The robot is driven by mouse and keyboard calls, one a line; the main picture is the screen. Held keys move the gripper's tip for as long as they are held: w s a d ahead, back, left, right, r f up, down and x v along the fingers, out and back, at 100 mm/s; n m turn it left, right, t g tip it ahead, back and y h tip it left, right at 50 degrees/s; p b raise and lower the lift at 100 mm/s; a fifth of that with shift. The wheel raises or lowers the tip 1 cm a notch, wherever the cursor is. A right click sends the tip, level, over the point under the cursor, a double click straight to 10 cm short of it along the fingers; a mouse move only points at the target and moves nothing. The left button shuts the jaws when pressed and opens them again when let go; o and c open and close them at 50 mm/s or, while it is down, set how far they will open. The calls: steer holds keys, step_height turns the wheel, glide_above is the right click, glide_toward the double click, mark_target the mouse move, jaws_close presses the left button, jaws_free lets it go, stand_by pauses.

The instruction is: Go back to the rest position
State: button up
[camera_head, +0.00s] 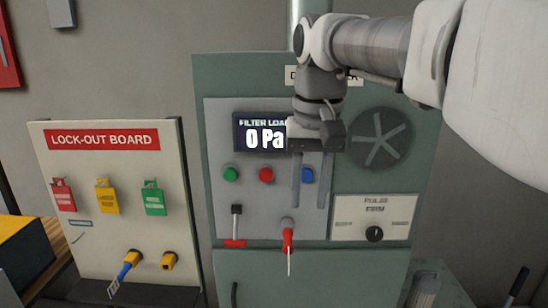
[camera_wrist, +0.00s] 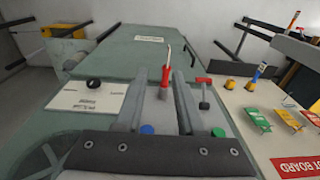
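My gripper (camera_head: 309,204) hangs pointing down in front of the green cabinet's grey control panel (camera_head: 262,212). Its two fingers are apart with nothing held between them; the blue button (camera_head: 307,175) shows through the gap. In the wrist view the open fingers (camera_wrist: 160,84) frame a red handle (camera_wrist: 166,76) with a pale thin tip, which lies beyond them. In the head view this red handle (camera_head: 288,240) is just below and left of the fingertips, pointing down.
A lock-out board (camera_head: 108,215) with red, yellow and green tags stands at left. The panel has a green button (camera_head: 231,174), a red button (camera_head: 266,175) and a black lever (camera_head: 236,222) with a red base. A round vent (camera_head: 381,139) and a pulse knob (camera_head: 375,233) are at right.

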steer(key=s+d+f+t, duration=0.2)
steer(key=s+d+f, duration=0.2)
steer(key=s+f, duration=0.2)
steer(key=s+d+f+t, duration=0.2)
steer(key=s+d+f, duration=0.1)
steer(key=s+f, duration=0.3)
steer(key=shift+s+d+f+t, duration=0.3)
steer(key=shift+s+d, duration=0.1)
steer(key=shift+s, duration=0.8)
